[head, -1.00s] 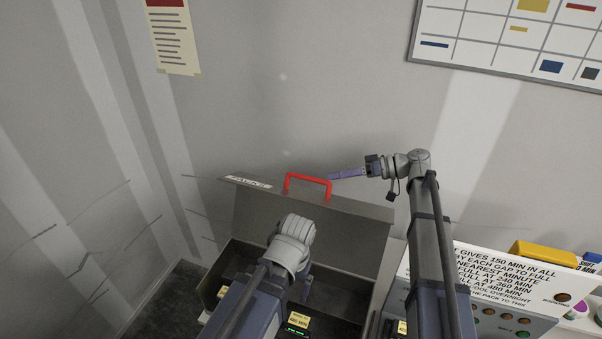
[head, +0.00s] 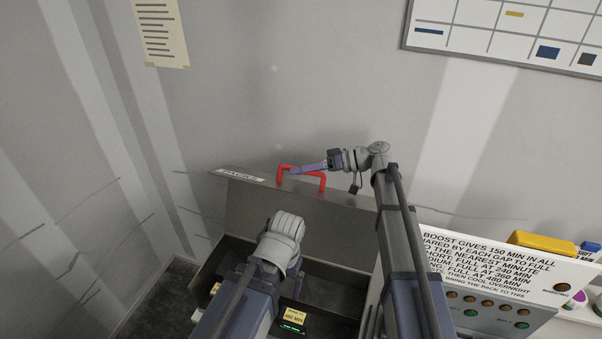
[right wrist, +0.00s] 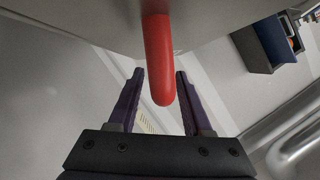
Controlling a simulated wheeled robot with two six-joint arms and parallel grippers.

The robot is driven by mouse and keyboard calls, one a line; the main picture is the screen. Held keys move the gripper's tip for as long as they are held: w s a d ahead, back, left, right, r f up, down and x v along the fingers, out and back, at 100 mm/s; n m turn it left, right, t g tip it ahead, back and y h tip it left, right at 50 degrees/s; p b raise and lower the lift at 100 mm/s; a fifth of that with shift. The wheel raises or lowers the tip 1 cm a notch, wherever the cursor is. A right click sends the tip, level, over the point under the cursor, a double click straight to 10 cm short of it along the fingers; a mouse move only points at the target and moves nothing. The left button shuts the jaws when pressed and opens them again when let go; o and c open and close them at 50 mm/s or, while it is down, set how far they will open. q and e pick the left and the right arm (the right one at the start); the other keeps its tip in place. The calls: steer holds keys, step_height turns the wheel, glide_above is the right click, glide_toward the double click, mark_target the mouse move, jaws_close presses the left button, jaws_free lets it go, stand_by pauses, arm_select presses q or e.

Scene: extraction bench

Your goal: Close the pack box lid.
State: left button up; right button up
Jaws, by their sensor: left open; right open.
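The pack box lid (head: 250,212) stands raised at the back of the open pack box (head: 340,271) in the head view. A red handle (head: 321,181) is on the lid's top edge. My right gripper (head: 293,170) is open at the handle. In the right wrist view the red handle (right wrist: 159,60) hangs between the two spread fingers of my right gripper (right wrist: 159,74), with gaps on both sides. My left gripper (head: 296,272) is open over the box interior, below the lid, its fingers partly hidden by its own wrist.
Inside the box are packs with yellow labels (head: 294,315) and green displays. A white sign (head: 510,262) and a panel with buttons (head: 490,309) stand to the right, with a yellow object (head: 542,242) behind. The grey wall lies close behind the lid.

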steer(key=shift+a+f, duration=0.1)
steer(key=shift+a, duration=0.1)
jaws_close()
stand_by(0.3)
stand_by(1.1)
